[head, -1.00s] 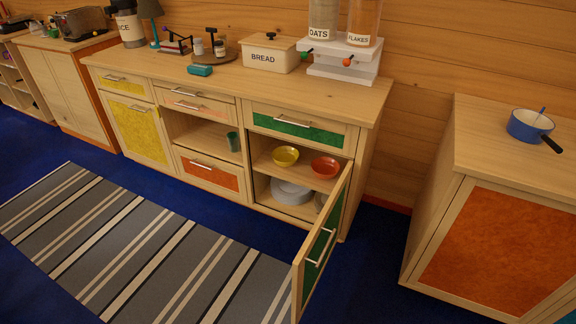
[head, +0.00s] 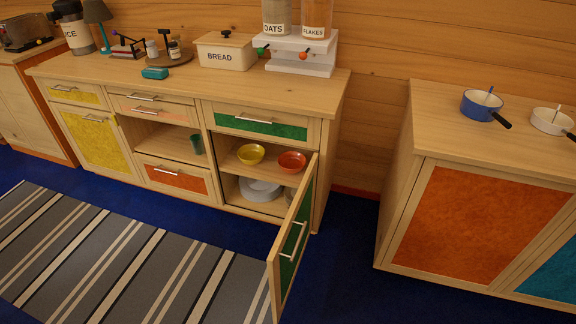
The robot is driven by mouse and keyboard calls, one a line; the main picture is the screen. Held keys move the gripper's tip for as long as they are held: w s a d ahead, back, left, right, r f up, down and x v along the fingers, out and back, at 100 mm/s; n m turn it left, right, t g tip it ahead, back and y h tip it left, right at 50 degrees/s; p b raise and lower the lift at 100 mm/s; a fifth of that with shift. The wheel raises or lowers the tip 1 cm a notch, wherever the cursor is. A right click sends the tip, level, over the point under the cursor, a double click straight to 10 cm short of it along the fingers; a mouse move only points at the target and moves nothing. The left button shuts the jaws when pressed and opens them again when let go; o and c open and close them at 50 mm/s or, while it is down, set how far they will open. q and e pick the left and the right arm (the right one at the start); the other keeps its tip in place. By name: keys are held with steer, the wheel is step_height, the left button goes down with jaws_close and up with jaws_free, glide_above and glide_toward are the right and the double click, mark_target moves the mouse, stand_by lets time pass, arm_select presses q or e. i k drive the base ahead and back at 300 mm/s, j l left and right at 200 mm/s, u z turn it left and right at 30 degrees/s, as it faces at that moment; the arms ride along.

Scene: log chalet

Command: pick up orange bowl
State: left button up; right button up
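The orange bowl (head: 292,162) sits on the upper shelf inside the open right compartment of the long wooden cabinet, under the green drawer. A yellow bowl (head: 250,154) stands just left of it on the same shelf. The compartment's green door (head: 293,240) is swung out toward me, and its top edge is close to the bowl's right side in the picture. Neither of my grippers shows in the head view.
White plates (head: 260,191) lie on the lower shelf. A green cup (head: 197,145) stands in the open middle compartment. A second cabinet with an orange door (head: 482,226) stands at right, with a blue pan (head: 482,105) on top. Blue floor (head: 345,262) is clear between them.

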mark_target(290, 162)
steer(key=z, duration=0.35)
steer(key=i+j+z, duration=0.1)
steer(key=j+z, duration=0.15)
steer(key=z, duration=0.15)
steer(key=j+z, duration=0.4)
steer(key=i+j+z, duration=0.1)
steer(key=j+z, duration=0.15)
steer(key=z, duration=0.15)
steer(key=j+z, duration=0.4)
steer(key=l, duration=0.1)
